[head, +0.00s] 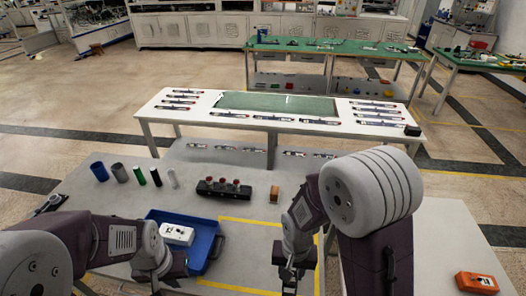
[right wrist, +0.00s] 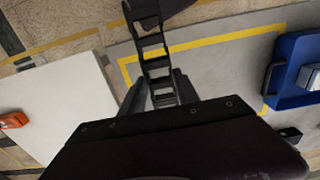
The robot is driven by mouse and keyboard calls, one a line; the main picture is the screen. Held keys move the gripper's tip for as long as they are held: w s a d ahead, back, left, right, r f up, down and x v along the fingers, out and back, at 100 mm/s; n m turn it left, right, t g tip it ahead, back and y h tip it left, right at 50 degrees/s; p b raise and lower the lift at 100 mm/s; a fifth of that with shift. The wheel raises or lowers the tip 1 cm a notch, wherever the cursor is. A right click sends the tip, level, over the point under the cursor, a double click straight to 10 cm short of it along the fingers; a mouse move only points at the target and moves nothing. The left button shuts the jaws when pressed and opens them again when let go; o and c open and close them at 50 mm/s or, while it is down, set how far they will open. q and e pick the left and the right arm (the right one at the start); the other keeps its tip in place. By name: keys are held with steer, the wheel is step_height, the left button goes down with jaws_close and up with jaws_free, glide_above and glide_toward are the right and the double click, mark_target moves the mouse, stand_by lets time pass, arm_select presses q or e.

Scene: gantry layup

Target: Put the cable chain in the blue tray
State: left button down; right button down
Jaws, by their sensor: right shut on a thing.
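The cable chain (right wrist: 152,50) is a black, ladder-like strip in the right wrist view. My right gripper (right wrist: 156,90) is shut on it, and the chain reaches out past the fingers. In the head view my right gripper (head: 290,272) is over the table, right of the blue tray; the chain is hard to make out there. The blue tray (head: 207,238) lies left of it and shows at the right edge of the right wrist view (right wrist: 290,62). My left gripper (head: 170,272) is at the tray's near side, its jaw opening unclear.
A white box (head: 177,233) lies in the tray. Several cylinders (head: 121,173) and a black block with red-topped parts (head: 224,188) stand behind. A small tan block (head: 274,194) is near my right arm. An orange box (head: 477,282) lies far right. Yellow tape (head: 262,224) marks bare table right of the tray.

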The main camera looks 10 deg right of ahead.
steer(key=shift+d, duration=0.1)
steer(key=w+d+r+n, duration=0.2)
steer(key=w+d+n, duration=0.1)
steer(key=w+d, duration=0.2)
steer(key=shift+w+d+r, duration=0.35)
steer(key=shift+w, duration=0.75)
